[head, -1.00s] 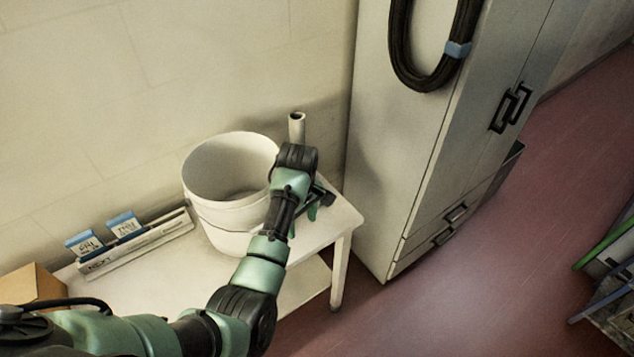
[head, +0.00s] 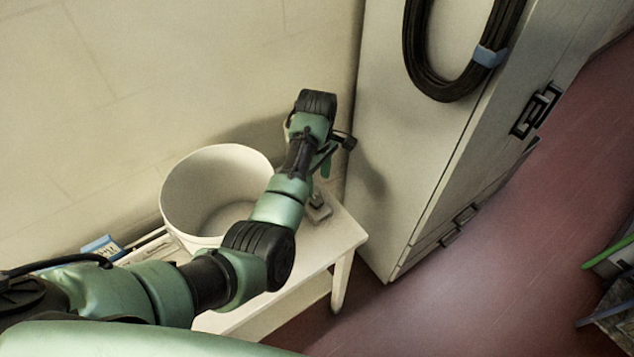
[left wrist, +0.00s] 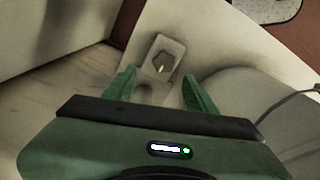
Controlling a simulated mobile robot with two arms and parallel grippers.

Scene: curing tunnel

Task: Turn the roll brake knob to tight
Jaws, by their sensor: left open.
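A small grey plate fixture (head: 319,210) sits on the white table's far right corner, partly behind my left arm. In the left wrist view it is a pale plate (left wrist: 176,46) with a small dark, pointed knob (left wrist: 162,64), which seems to be the brake knob; I cannot read its setting or any marking. My left gripper (head: 323,166) is above that corner. In the left wrist view its green fingers (left wrist: 159,78) are apart and empty, with the knob beyond and between them, not visibly touched. My right gripper is not in view.
A large white bucket (head: 180,193) stands on the table (head: 342,236) just left of the fixture. A grey cabinet (head: 405,150) rises close on the right, with a black cable loop (head: 415,62) hanging on it. A blue-topped card (head: 100,246) is at the left.

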